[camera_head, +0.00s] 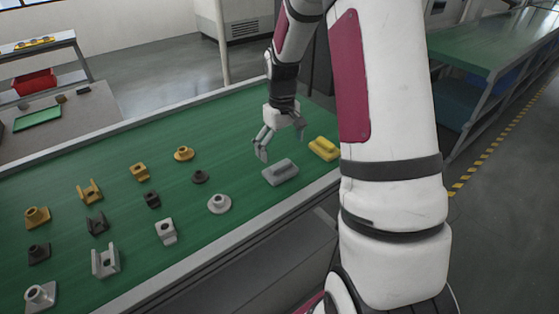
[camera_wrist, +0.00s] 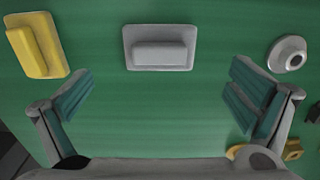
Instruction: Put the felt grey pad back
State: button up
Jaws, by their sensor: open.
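The grey pad (camera_head: 280,172) is a flat plate with a raised block on top. It lies on the green table surface in the head view, near the right end. In the wrist view the grey pad (camera_wrist: 160,48) lies at the top middle, ahead of and between my fingers. My gripper (camera_head: 281,148) is above the table, just behind and left of the pad in the head view. In the wrist view my gripper (camera_wrist: 160,92) has its fingers wide apart with nothing between them but green surface. It does not touch the pad.
A yellow pad (camera_head: 324,149) of similar shape lies right of the grey one. A light grey flanged ring (camera_head: 219,203) lies to its left. Several yellow, black and grey parts stand in rows further left on the green table (camera_head: 255,222). My large arm link covers the table's right end.

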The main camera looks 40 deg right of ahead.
aim_at(281, 165)
jog(key=s+a+r+t, duration=0.1)
jog(key=s+a+r, duration=0.35)
jog(key=r, duration=0.45)
jog(key=s+a+r+t, duration=0.1)
jog(key=s+a+r, duration=0.2)
jog(key=a+r, duration=0.45)
jog(key=s+a+r+t, duration=0.1)
jog(key=s+a+r, duration=0.2)
jog(key=s, duration=0.4)
jog(key=s+a+r+t, duration=0.2)
jog(key=s+a+r, duration=0.1)
jog(key=s, duration=0.4)
jog(key=shift+s+r+t, duration=0.15)
jog(key=shift+r+t, duration=0.05)
jog(key=shift+t, duration=0.1)
